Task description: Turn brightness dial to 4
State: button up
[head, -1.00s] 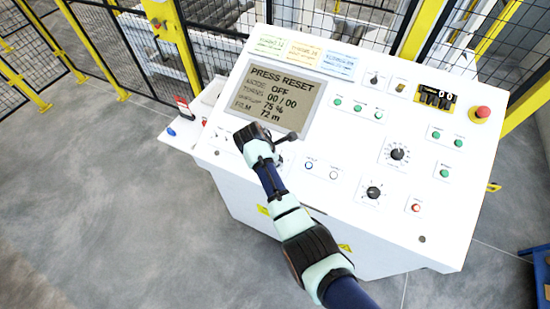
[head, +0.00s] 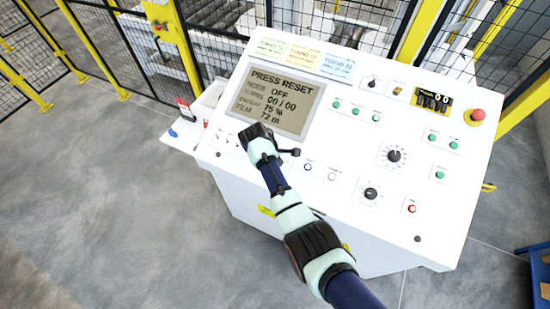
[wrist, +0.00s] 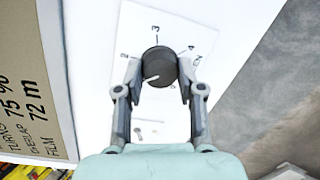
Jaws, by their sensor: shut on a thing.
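A round dark dial (wrist: 159,66) stands on the white panel in the wrist view, with numbers printed around it; 2 is at its left and 3 above it. A white pointer line on the dial points to the lower left. My gripper (wrist: 161,80) is shut on the dial, one finger at each side. In the head view my gripper (head: 258,137) is at the panel's left part, below the display, and hides the dial.
The display (head: 277,103) reads PRESS RESET, OFF, 00/00, 75 % and 72 m. To the right, the sloping panel (head: 330,200) carries two larger knobs (head: 393,156) (head: 370,193), several buttons and a red emergency stop (head: 477,116). Yellow-framed fencing stands behind.

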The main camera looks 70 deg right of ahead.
jog(key=m+p, duration=0.1)
jog(key=m, duration=0.3)
jog(key=shift+r+m, duration=0.1)
jog(key=shift+m, duration=0.2)
jog(key=m+p, duration=0.1)
jog(key=m, duration=0.3)
jog(key=shift+s+t+y, duration=0.1)
jog(key=shift+t+y, duration=0.2)
jog(key=shift+t, duration=0.1)
jog(key=m, duration=0.4)
jog(key=shift+m+t+p, duration=0.3)
jog(key=shift+m, duration=0.1)
jog(key=m, duration=0.4)
jog(key=shift+s, duration=0.1)
jog(key=m, duration=0.4)
jog(key=shift+t+p, duration=0.3)
jog(key=m, duration=0.4)
jog(key=shift+h, duration=0.4)
jog(key=m, duration=0.2)
jog(key=m+b, duration=0.1)
jog(key=m, duration=0.2)
jog(key=shift+a+f+h, duration=0.1)
jog(key=shift+f+h, duration=0.1)
jog(key=shift+h, duration=0.1)
jog(key=shift+m+b, duration=0.6)
jog(key=shift+m, duration=1.2)
